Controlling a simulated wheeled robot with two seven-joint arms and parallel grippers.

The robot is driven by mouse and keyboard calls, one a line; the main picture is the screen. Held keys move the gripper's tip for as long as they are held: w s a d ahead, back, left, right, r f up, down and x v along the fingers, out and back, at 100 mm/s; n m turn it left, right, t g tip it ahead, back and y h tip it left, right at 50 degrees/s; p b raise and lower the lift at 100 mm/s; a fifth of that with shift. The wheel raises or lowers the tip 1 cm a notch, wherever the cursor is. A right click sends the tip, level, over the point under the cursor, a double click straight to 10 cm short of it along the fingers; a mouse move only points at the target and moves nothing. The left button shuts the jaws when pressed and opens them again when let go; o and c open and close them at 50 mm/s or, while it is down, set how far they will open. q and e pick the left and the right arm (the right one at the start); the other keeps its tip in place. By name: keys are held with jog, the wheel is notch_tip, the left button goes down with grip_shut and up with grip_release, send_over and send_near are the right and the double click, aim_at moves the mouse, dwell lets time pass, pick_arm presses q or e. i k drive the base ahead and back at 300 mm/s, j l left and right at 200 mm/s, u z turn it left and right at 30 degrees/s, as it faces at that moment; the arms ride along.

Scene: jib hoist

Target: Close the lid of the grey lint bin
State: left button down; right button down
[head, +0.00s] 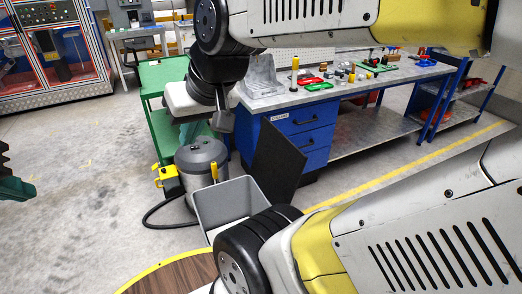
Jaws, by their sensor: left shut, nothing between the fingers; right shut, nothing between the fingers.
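The grey lint bin (225,204) is an open box standing on the floor near the picture's middle. Its top is open, and its dark lid (275,160) stands raised, tilted up at the bin's right side. My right gripper (222,122) hangs from the arm that comes in from the right. Its fingers are shut and empty, above the bin and to the left of the lid, apart from both as far as I can tell. The lower part of the bin is hidden behind my arm.
A grey round canister (202,162) with a black hose stands close behind the bin's left. A blue workbench (312,147) with small parts on top stands behind the lid. A green cart (160,80) stands further back. A round wooden top (170,277) is in front. The floor at left is clear.

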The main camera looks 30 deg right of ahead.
aim_at(278, 165)
jog(key=l+u, duration=0.1)
jog(key=l, duration=0.35)
jog(key=l+u, duration=0.1)
jog(key=l, duration=0.35)
jog(key=k+l+u, duration=0.1)
jog(key=l, duration=0.35)
jog(key=l+u, duration=0.1)
jog(key=l, duration=0.3)
jog(key=k+l+u, duration=0.1)
jog(key=l, duration=0.35)
jog(key=k+l+u, duration=0.1)
jog(key=l, duration=0.3)
jog(key=k+l+u, duration=0.1)
jog(key=l, duration=0.35)
jog(key=k+l, duration=0.15)
jog(key=l, duration=0.2)
jog(key=k+l, duration=0.15)
jog(key=l, duration=0.2)
jog(key=k+l, duration=0.15)
jog(key=l, duration=0.2)
jog(key=k, duration=0.2)
jog(key=i+j+u, duration=0.2)
jog(key=i+j, duration=0.05)
jog(key=j, duration=0.05)
